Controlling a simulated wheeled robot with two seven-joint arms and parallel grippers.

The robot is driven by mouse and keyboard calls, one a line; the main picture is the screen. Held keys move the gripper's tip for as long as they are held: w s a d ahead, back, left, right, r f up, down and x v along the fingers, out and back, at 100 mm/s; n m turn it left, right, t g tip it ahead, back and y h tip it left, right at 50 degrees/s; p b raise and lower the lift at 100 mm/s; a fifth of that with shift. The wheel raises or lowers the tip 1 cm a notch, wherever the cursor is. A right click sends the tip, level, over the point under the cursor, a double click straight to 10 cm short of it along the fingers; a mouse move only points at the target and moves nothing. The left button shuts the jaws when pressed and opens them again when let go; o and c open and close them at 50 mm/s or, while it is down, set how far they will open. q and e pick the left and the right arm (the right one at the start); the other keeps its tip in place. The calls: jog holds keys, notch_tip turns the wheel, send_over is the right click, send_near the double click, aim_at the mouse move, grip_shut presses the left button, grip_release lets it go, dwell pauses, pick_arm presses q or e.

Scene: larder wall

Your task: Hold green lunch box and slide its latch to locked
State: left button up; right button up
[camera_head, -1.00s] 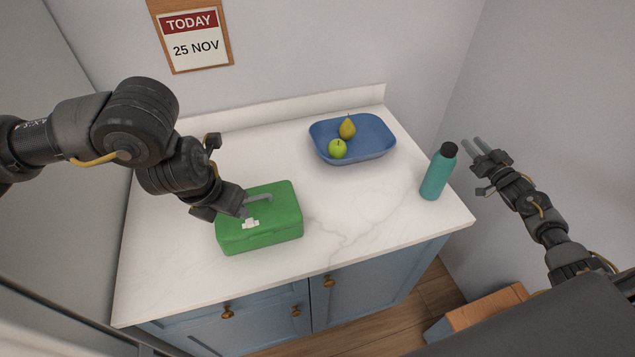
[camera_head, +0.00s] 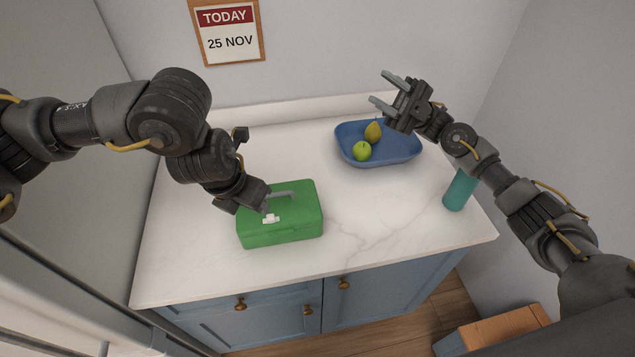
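The green lunch box (camera_head: 290,231) sits on the white counter, with a grey handle (camera_head: 284,194) on its lid. A small white piece, perhaps the latch (camera_head: 271,219), shows near the lid's front edge; its position is too small to read. My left gripper (camera_head: 258,203) is at the left end of the handle, low over the lid. Its fingertips are hidden, so I cannot tell whether it grips the handle. My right gripper (camera_head: 386,91) is open and empty, in the air above the blue bowl and well away from the box.
The blue bowl (camera_head: 385,158) holds a green apple (camera_head: 362,151) and a pear (camera_head: 373,132). A teal bottle (camera_head: 459,191) stands at the right, its top hidden by my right arm. The counter (camera_head: 370,225) is clear between box and bottle. A calendar (camera_head: 228,32) hangs behind.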

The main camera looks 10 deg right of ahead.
jog(key=w+a+f+m+t+h, duration=0.3)
jog(key=a+f+m+t+h, duration=0.15)
jog(key=a+f+m, duration=0.55)
jog(key=m+h, duration=0.4)
jog(key=m, duration=0.2)
send_near(276, 195)
jog(key=shift+g, duration=0.25)
jog(key=a, duration=0.3)
jog(key=a+f, duration=0.1)
jog(key=a, duration=0.6)
jog(key=shift+w+f, duration=0.3)
jog(key=shift+w, duration=0.05)
grip_shut()
